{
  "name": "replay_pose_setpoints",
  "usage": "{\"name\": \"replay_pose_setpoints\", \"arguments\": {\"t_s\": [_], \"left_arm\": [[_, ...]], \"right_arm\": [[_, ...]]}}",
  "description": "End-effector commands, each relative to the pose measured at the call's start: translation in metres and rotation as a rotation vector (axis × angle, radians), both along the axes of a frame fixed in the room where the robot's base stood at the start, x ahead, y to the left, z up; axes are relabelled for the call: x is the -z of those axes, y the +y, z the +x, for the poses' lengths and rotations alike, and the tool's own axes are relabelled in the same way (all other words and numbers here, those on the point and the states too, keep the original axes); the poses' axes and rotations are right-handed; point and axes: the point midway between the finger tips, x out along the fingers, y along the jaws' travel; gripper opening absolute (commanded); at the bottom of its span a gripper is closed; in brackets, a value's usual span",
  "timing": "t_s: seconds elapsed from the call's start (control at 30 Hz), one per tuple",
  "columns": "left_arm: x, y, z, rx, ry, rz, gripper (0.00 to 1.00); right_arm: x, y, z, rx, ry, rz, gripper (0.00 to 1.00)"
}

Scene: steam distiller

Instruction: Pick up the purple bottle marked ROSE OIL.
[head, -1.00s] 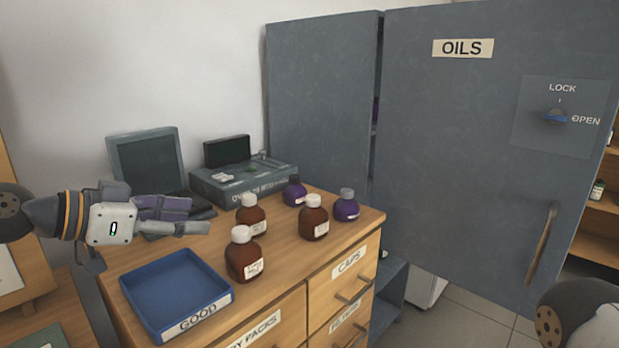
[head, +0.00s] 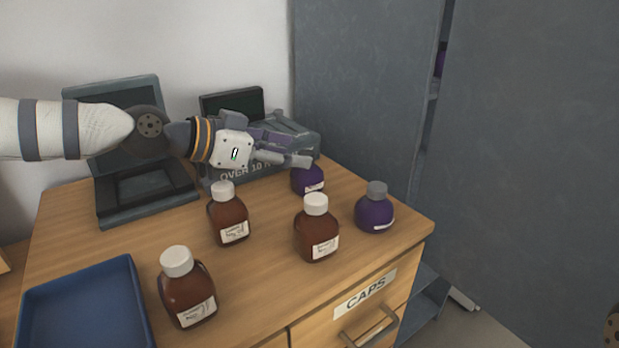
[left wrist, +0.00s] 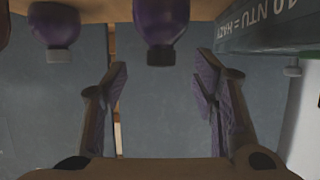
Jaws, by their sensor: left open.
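Two purple bottles stand at the right of the wooden counter. The rear one (head: 308,183) has its top hidden behind my left gripper (head: 302,150); the front one (head: 375,214) has a grey cap. No label is readable, so I cannot tell which is ROSE OIL. My left gripper is open and empty. In the left wrist view, which looks upside down, the dark-capped rear bottle (left wrist: 160,22) lies in line with the gap between the open fingers (left wrist: 163,70), apart from them. The grey-capped bottle (left wrist: 58,25) is off to the left there. My right gripper is not in view.
Several brown bottles with white caps, such as the middle one (head: 316,232), stand in front and to the left. A grey device (head: 295,135) is close behind the gripper. A blue tray (head: 85,300) lies front left. A grey cabinet (head: 530,150) stands at right.

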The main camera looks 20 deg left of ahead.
Motion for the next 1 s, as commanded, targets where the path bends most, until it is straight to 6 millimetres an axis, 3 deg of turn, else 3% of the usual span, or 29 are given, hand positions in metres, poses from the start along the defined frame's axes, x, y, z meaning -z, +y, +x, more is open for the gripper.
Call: {"name": "replay_pose_setpoints", "arguments": {"t_s": [0.2,0.47,0.7,1.0], "left_arm": [[0.017,-0.024,0.029,0.001,0.005,0.001,0.54],[0.014,-0.026,0.033,0.000,-0.001,0.000,0.54],[0.015,-0.026,0.032,0.001,0.001,0.000,0.02],[0.016,-0.026,0.032,0.001,0.004,0.001,0.00]], "right_arm": [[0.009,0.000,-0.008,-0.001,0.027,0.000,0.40],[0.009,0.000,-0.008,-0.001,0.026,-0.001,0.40],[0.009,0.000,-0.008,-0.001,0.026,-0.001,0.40],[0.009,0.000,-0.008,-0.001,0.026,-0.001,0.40]]}}
